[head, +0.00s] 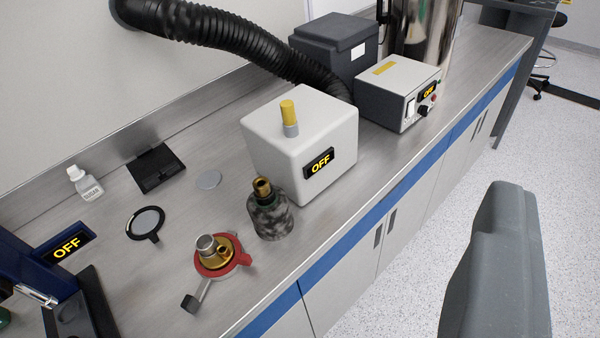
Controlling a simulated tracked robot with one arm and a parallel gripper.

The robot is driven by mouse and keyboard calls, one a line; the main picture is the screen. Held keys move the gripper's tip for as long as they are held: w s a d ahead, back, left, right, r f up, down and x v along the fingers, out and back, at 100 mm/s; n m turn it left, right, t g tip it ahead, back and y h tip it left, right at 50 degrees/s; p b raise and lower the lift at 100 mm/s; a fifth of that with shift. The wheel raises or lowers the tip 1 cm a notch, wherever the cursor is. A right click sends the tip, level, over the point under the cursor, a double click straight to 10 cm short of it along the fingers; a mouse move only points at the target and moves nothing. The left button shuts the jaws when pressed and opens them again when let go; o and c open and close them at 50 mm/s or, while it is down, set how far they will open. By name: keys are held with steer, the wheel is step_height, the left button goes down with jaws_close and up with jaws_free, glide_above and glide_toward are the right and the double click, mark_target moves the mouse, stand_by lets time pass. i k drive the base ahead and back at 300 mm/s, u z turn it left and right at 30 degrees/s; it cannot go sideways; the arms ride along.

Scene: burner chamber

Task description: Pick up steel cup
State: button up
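A small steel-coloured, cup-like piece (207,246) sits on top of a brass and red burner fitting (222,262) near the front left of the counter. I cannot tell for certain that it is the steel cup. No fingers of my gripper show. Only a grey rounded part, probably of my own arm, stands at the lower right, well apart from the counter things.
The steel counter (330,225) holds a white box marked OFF (290,145), a dark bottle with a brass top (270,215), a round black-rimmed pad (146,222), a sugar bottle (85,183) and a blue device (40,265). Speckled floor (410,270) lies clear at right.

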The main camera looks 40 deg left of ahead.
mark_target(271, 214)
steer(key=i, duration=0.9)
